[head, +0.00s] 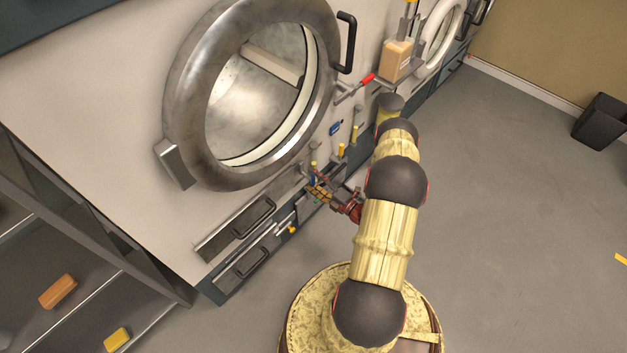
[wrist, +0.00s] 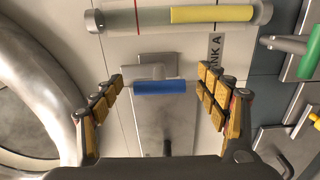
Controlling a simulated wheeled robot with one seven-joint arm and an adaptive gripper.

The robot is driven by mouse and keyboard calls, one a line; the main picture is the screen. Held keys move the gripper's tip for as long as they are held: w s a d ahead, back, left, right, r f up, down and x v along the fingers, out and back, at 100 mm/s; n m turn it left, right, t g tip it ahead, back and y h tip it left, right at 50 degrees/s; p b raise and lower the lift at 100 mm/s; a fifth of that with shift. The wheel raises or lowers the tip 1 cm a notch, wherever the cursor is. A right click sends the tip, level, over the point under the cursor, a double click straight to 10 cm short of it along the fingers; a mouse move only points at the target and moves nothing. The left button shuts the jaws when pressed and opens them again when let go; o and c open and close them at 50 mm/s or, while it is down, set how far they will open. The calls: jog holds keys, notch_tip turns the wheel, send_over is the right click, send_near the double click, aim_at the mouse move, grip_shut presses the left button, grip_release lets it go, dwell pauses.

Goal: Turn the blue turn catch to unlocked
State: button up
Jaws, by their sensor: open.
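The blue turn catch (wrist: 160,87) shows in the wrist view as a blue bar lying crosswise on a grey mount, on a pale metal plate (wrist: 164,122). My gripper (wrist: 160,78) is open, with one yellow-padded finger on each side of the catch and a clear gap to both. Nothing is held. I cannot tell how far the fingertips are from the panel. In the head view my gripper (head: 320,189) is at the lower part of the machine front, beside the round door, and hides most of the catch there.
A sight tube (wrist: 212,14) with yellow filling runs above the catch, near a "TANK A" label (wrist: 215,50). A green handle (wrist: 309,55) is at the right. In the head view the large round door (head: 180,100) and a red-tipped lever (head: 367,79) are nearby.

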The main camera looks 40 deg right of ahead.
jog(key=s+d, duration=0.1)
jog(key=s, duration=1)
jog(key=shift+s, duration=0.4)
